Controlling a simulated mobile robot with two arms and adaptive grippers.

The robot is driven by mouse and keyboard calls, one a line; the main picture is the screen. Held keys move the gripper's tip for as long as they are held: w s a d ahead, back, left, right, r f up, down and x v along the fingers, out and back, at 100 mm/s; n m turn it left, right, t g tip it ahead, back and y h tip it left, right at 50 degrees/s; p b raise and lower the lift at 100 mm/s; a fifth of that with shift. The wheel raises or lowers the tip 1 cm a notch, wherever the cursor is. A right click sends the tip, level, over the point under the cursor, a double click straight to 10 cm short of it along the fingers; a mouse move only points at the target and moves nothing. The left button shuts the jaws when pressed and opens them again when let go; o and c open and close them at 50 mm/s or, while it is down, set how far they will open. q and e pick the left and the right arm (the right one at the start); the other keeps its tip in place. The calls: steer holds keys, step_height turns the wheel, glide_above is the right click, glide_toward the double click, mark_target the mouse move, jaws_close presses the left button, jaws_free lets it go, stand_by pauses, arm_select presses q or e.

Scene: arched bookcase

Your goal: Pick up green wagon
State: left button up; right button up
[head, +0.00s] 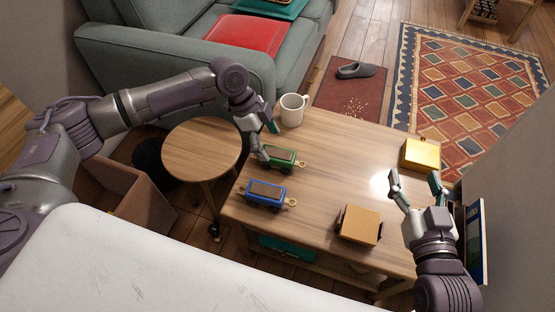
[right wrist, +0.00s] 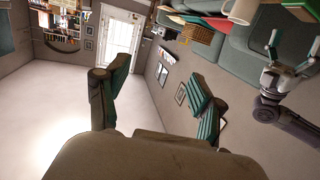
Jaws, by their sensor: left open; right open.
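The green wagon (head: 283,157) stands on the wooden table in the head view, near its left edge, with a brown top and light ring-like ends. My left gripper (head: 268,143) is open at the wagon's left end, one finger close beside it; I cannot tell whether it touches. The wagon's left end is partly hidden by that finger. My right gripper (head: 415,188) is open and empty over the right part of the table. Its open fingers also show in the right wrist view (right wrist: 155,92).
On the table (head: 315,200) are a blue wagon (head: 265,192) just in front of the green one, a white mug (head: 292,109) behind, an orange-brown block (head: 359,224) and a yellow box (head: 420,155). A round side table (head: 201,148) stands at left under my left arm.

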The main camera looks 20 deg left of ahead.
mark_target(274, 152)
arm_select(q)
steer(key=shift+b+x, duration=0.35)
steer(key=shift+x, duration=0.95)
steer(key=b+x, duration=0.2)
steer(key=x, duration=0.2)
steer(key=shift+w+a+f, duration=0.1)
steer(key=shift+a+f, duration=0.05)
steer(key=shift+f, duration=0.15)
steer(key=c, duration=1.3)
arm_select(e)
step_height(274, 152, up, 12)
steer(key=s+a+t+y, duration=0.1)
steer(key=s+t+y, duration=0.1)
steer(key=t, duration=0.6)
steer(key=shift+s+y, duration=0.25)
steer(key=shift+y, duration=0.15)
